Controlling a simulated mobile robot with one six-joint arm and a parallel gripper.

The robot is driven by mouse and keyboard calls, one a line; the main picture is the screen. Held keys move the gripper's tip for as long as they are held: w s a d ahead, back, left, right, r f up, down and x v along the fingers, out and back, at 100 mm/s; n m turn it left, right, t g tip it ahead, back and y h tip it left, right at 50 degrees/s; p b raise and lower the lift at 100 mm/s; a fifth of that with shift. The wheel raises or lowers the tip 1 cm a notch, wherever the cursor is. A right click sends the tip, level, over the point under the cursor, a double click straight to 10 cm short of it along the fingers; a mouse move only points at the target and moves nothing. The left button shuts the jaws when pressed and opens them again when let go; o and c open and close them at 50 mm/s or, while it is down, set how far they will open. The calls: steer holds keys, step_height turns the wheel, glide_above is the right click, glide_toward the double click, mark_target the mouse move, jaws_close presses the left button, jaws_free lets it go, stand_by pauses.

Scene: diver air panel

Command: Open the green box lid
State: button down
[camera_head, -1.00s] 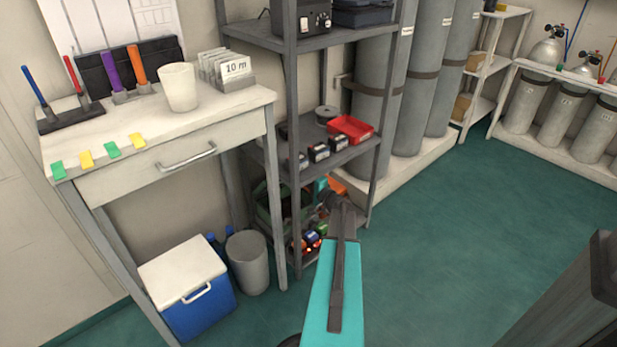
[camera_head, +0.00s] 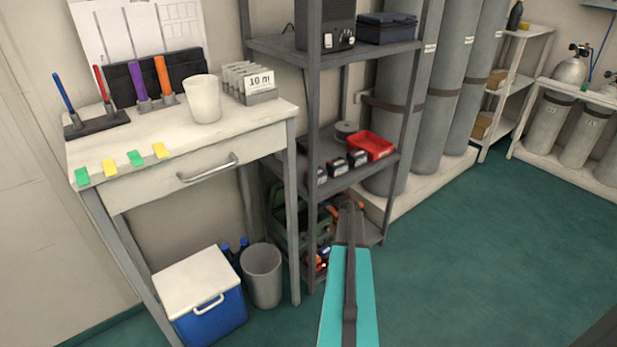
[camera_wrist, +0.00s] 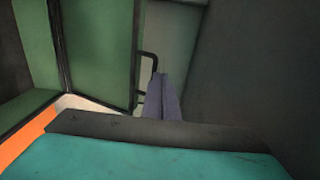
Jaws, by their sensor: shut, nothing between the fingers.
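The green box (camera_head: 287,212) is on the lower part of the grey shelf rack, partly hidden by the rack post and my arm. In the wrist view, green panels (camera_wrist: 98,50) with dark edges fill the left side. A black bar handle (camera_wrist: 150,62) stands at the right edge of the middle panel. My gripper (camera_wrist: 161,76) is shut and empty, its fingertips just below and right of that handle. I cannot tell whether they touch it. In the head view, my arm reaches to the rack and the fingertips are not clear. How far the lid is open cannot be told.
The grey shelf rack (camera_head: 311,168) has posts close to my arm. Its middle shelf holds a red tray (camera_head: 370,145) and small dark boxes. A bin (camera_head: 262,276) and a blue cooler (camera_head: 205,310) stand at left under the white table (camera_head: 235,140). Green floor at right is clear.

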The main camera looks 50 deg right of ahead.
steer(key=shift+s, duration=0.1)
steer(key=s+a+p, duration=0.2)
steer(key=s, duration=1.1)
steer(key=shift+s+p, duration=0.2)
steer(key=shift+p, duration=0.1)
steer(key=shift+s+a+f, duration=0.1)
steer(key=shift+a+f, duration=0.05)
